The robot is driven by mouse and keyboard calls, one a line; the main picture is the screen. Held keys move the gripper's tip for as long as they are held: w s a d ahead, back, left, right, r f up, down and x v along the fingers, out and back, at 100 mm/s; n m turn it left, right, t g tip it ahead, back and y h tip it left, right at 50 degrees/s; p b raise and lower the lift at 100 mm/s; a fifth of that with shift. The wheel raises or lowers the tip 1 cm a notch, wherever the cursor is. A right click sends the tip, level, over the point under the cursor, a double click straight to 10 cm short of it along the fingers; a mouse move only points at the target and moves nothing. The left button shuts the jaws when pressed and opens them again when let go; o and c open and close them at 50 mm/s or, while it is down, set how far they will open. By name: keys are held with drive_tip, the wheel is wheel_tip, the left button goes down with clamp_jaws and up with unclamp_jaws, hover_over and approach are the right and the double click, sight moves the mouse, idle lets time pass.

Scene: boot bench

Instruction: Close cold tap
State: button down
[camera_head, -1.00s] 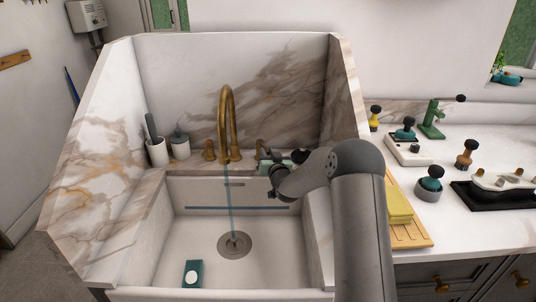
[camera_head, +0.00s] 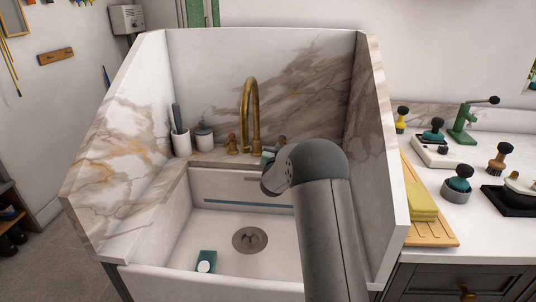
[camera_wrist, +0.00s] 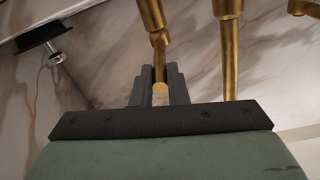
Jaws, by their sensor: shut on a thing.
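The brass faucet spout (camera_head: 250,110) stands at the back of the marble sink, and no water stream shows below it. A brass tap with a red mark (camera_head: 232,143) stands left of the spout. The cold tap (camera_head: 281,141) is on the right, mostly hidden by my arm in the head view. In the wrist view the cold tap's brass lever (camera_wrist: 158,42) runs down between my fingers. My gripper (camera_wrist: 159,92) is shut on its end. The spout (camera_wrist: 228,60) and the red-marked tap (camera_wrist: 301,8) show beside it.
The sink basin (camera_head: 215,225) holds a teal box (camera_head: 206,261) and a drain (camera_head: 250,239). A white cup (camera_head: 181,143) and a grey jar (camera_head: 204,136) stand at the back left. High marble walls enclose the sink. A yellow sponge (camera_head: 420,200) lies on a wooden board at right.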

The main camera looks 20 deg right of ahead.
drive_tip(key=shift+a+r, duration=0.1)
drive_tip(key=c, duration=1.4)
unclamp_jaws()
drive_tip(key=shift+c, duration=0.2)
drive_tip(key=b+v, duration=0.1)
drive_tip(key=v, duration=1.6)
drive_tip(key=shift+s, duration=0.2)
